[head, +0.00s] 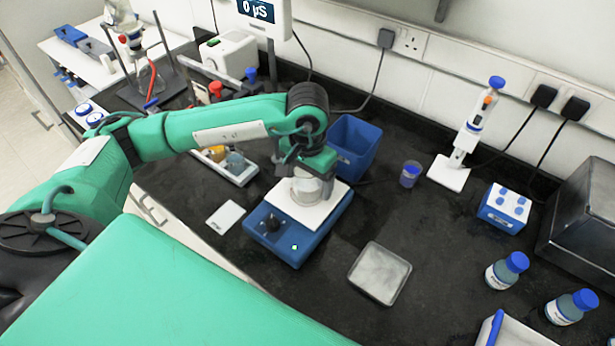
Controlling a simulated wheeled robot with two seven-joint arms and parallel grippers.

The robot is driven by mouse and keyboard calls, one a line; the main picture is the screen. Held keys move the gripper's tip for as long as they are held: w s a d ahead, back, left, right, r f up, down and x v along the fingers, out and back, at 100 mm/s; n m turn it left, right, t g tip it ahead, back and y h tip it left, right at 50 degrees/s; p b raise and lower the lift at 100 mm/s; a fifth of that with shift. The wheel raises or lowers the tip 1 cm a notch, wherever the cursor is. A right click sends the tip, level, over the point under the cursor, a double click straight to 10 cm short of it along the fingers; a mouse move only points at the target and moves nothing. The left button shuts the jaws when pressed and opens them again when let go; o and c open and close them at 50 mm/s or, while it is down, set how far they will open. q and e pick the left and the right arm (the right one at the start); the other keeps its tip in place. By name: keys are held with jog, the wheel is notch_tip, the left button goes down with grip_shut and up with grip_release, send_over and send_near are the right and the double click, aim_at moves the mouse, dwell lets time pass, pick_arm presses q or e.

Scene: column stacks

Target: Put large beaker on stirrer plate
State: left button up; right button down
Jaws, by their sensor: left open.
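The stirrer plate (268,239) is a blue unit with a white top, a dark knob and a small green light, in the middle of the black bench. A clear glass beaker (306,190) stands upright on its white top, or just above it; I cannot tell contact for sure. My left gripper (308,172) is open right at the beaker's upper part, pointing down, and hides its rim. My right gripper is not in view.
A blue bin (355,146) stands close behind the plate. A grey square dish (380,273) lies to its right, and a white tray (226,164) with small items to its left. Blue-capped bottles (506,270) stand at the right. The bench between is clear.

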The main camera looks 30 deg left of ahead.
pick_arm(q)
jog(key=shift+r, duration=0.1)
jog(key=shift+r+p, duration=0.15)
jog(key=shift+p, duration=0.15)
jog(key=shift+w+r+b, duration=0.1)
jog(key=shift+r+b, duration=0.2)
jog(key=shift+b, duration=0.05)
notch_tip(320, 180, up, 11)
jog(key=b, duration=0.3)
jog(key=shift+r, duration=0.2)
